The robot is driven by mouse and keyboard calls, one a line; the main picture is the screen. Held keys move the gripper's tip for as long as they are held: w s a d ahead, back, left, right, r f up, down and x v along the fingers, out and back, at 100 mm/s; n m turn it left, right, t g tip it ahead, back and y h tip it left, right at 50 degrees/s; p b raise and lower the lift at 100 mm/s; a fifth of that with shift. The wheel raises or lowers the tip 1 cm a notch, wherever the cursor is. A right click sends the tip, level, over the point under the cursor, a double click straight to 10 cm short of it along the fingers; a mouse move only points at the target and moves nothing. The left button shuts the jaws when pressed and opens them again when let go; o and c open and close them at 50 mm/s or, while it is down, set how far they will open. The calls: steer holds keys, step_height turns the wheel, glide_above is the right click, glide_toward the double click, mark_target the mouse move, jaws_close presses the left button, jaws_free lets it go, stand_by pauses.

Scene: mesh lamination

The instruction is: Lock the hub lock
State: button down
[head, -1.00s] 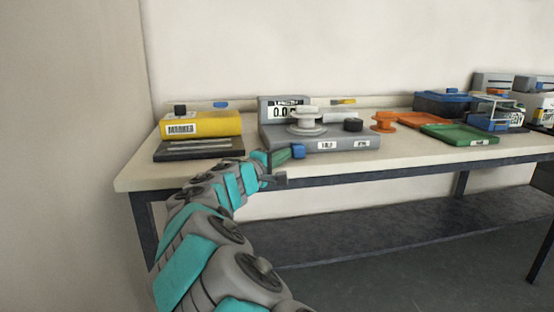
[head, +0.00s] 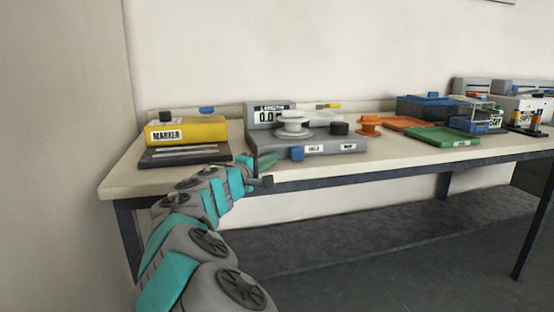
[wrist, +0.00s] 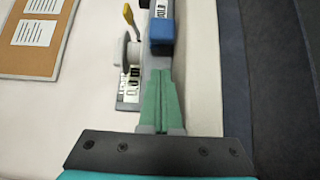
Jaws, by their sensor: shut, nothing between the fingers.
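A grey length device (head: 335,147) with a digital display (head: 268,116) stands on the bench. A white spool (head: 293,127) sits on top of it, with a black knob (head: 339,128) to the right. A small blue block (head: 297,153) is on its front left edge; I cannot tell for certain that this is the hub lock. My gripper (head: 268,161) has green fingers, shut and empty, left of the blue block. In the wrist view the fingertips (wrist: 161,78) point at the blue block (wrist: 161,33), with a small gap between.
A yellow marker box (head: 186,131) and a dark slotted plate (head: 184,155) lie to the left. An orange spool (head: 369,126), orange tray (head: 400,123), green tray (head: 443,138) and blue box (head: 425,107) stand to the right. The bench's front edge (head: 330,176) runs below my gripper.

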steer(key=v, duration=1)
steer(key=shift+a+b, duration=0.25)
steer(key=shift+b, duration=0.05)
steer(key=shift+s, duration=0.1)
